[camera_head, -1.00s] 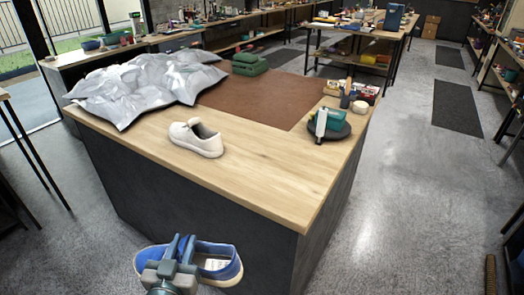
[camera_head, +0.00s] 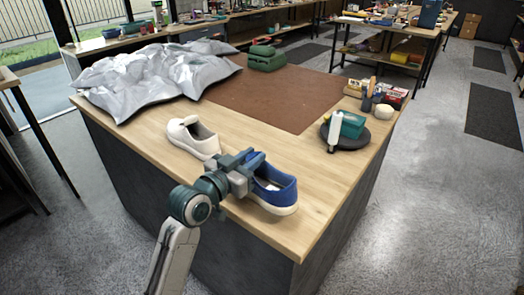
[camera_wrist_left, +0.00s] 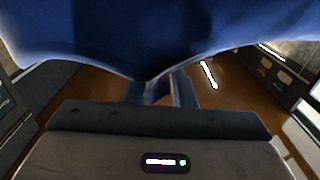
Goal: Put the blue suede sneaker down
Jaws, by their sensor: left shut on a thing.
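My right gripper is not in view.
A white sneaker (camera_head: 192,137) stands just left of my gripper. A dark round tray (camera_head: 362,142) with a bottle is at right. Wood between tray and blue sneaker is clear.

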